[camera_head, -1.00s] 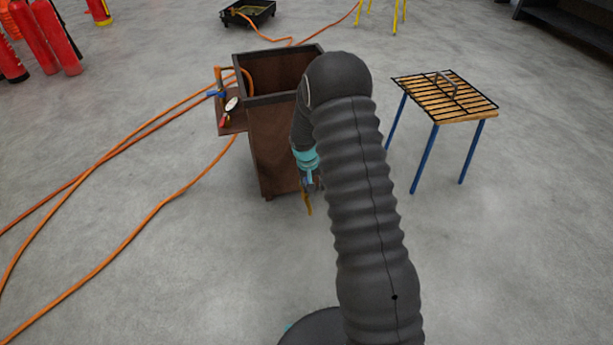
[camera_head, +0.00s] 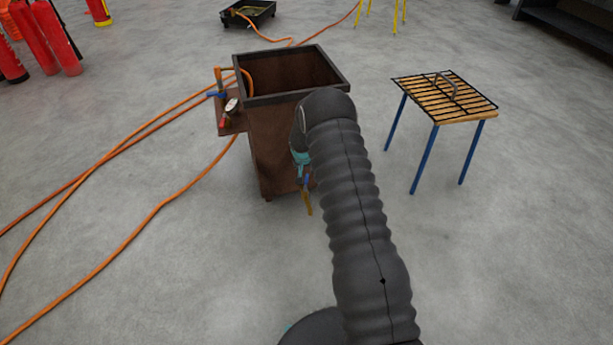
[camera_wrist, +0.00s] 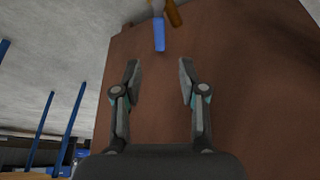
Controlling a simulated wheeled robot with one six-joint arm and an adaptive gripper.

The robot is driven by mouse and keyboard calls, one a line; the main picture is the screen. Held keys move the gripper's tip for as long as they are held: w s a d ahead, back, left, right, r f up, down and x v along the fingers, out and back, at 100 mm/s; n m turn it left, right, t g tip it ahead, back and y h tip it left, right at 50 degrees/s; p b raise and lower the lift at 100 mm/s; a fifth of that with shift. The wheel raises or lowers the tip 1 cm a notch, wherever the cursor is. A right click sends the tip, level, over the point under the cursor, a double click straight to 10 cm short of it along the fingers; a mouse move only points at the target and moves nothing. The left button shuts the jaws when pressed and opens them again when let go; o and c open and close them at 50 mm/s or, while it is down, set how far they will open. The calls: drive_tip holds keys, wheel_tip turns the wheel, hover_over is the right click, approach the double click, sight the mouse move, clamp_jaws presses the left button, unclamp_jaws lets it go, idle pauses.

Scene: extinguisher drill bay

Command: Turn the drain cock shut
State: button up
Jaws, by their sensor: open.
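The drain cock has a blue lever (camera_wrist: 160,36) and a brass-coloured spout (camera_wrist: 174,14), at the top of the wrist view on the face of a rusty brown bin (camera_wrist: 235,85). The lever points toward my gripper (camera_wrist: 159,70), whose two fingers are open, apart and empty just short of the lever's end. The lever lies roughly in line with the gap between the fingertips, not between them. In the head view the brass spout (camera_head: 309,203) shows low beside the bin (camera_head: 275,145); my arm hides most of the cock and fingers.
A slatted table with blue legs (camera_head: 447,98) stands right of the bin. Orange hoses (camera_head: 150,210) run across the floor to a side shelf (camera_head: 232,124) with a blue-handled valve. Red extinguishers (camera_head: 55,40) stand far left. The floor between bin and table is clear.

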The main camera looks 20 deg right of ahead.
sight(307, 177)
drive_tip(key=x, duration=0.7)
drive_tip(key=shift+d+f, duration=0.1)
drive_tip(key=shift+f, duration=0.2)
clamp_jaws()
